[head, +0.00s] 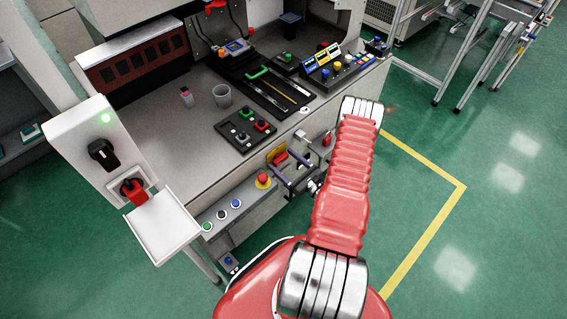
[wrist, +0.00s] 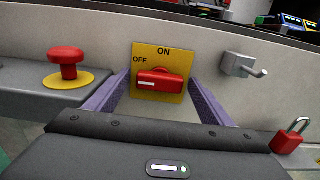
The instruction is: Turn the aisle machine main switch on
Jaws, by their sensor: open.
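The main switch is a red rotary handle (wrist: 160,80) on a yellow plate (wrist: 172,50) marked ON at the top and OFF at the left. The handle lies horizontal, its white mark at the left end towards OFF. In the head view the yellow plate (head: 275,153) is on the front of the machine. My gripper (wrist: 160,84) is open and faces the plate, with one purple finger on each side of the handle. I see no finger touching the handle. In the head view my gripper (head: 287,168) is partly hidden by its own wrist parts.
A red mushroom button (wrist: 66,60) on a yellow disc is left of the plate. A metal hook (wrist: 243,66) and a red padlock (wrist: 291,136) are to the right. A white box with a black knob (head: 103,153) stands at the far left.

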